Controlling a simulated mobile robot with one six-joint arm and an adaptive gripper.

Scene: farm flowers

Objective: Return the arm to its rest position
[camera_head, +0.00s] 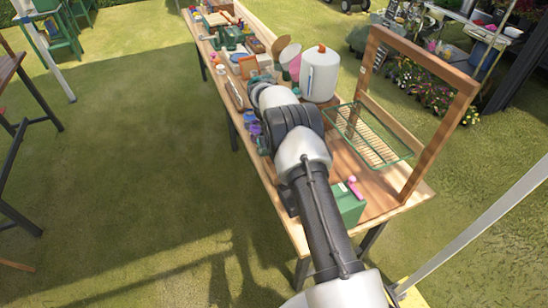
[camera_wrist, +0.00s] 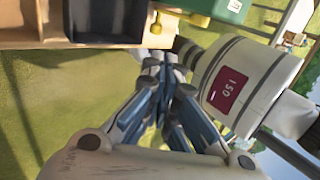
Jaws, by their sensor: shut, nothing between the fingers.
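In the head view my arm (camera_head: 300,150) reaches from the bottom edge up over the long wooden table, bent above its left side. My gripper is hard to make out there, mostly hidden by the arm's end. In the wrist view my gripper (camera_wrist: 166,66) is in plain sight, with blue-grey fingers drawn together and nothing between them. Grass shows behind the fingers, and the table edge lies close at upper left.
Open grass (camera_head: 120,150) lies to the left.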

